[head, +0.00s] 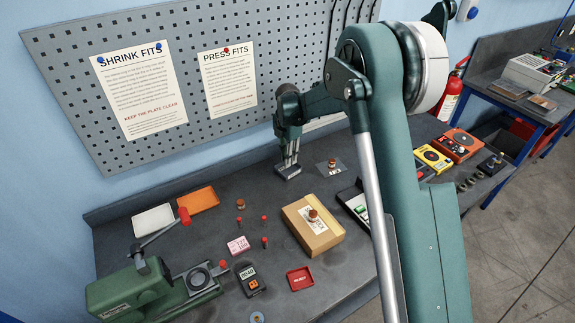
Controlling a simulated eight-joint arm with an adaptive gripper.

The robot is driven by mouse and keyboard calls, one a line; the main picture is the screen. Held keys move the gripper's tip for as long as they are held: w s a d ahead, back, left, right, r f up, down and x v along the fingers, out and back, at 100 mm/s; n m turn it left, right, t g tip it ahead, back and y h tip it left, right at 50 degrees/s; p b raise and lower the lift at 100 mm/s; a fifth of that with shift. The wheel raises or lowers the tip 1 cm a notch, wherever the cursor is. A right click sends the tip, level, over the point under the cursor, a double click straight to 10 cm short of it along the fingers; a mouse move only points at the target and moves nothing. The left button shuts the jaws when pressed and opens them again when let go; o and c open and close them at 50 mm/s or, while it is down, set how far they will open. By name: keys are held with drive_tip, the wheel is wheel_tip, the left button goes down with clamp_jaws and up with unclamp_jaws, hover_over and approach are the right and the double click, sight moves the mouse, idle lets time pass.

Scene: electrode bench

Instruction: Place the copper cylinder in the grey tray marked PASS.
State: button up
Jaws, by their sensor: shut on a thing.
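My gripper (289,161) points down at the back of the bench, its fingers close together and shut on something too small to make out. A small dark grey, tray-like piece (288,172) lies right at the fingertips; no marking on it can be read, and I cannot tell whether the fingers touch it. A small copper-coloured cylinder (332,163) stands on a pale square just right of my gripper. Another copper-coloured piece (312,214) stands on a cardboard box. I cannot tell whether the held thing is copper.
A red tray (300,279) lies at the front. White (153,220) and orange (198,199) trays lie at the left, behind a green press (140,290). Several small red-topped pieces and a meter (250,279) stand mid-bench. My arm hides part of the right side.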

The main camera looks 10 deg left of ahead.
drive_tip(key=shift+f, duration=0.1)
drive_tip(key=shift+f, duration=1.75)
drive_tip(key=shift+f, duration=0.15)
drive_tip(key=o, duration=0.7)
wheel_tip(320, 180, up, 12)
drive_tip(key=shift+r, duration=0.15)
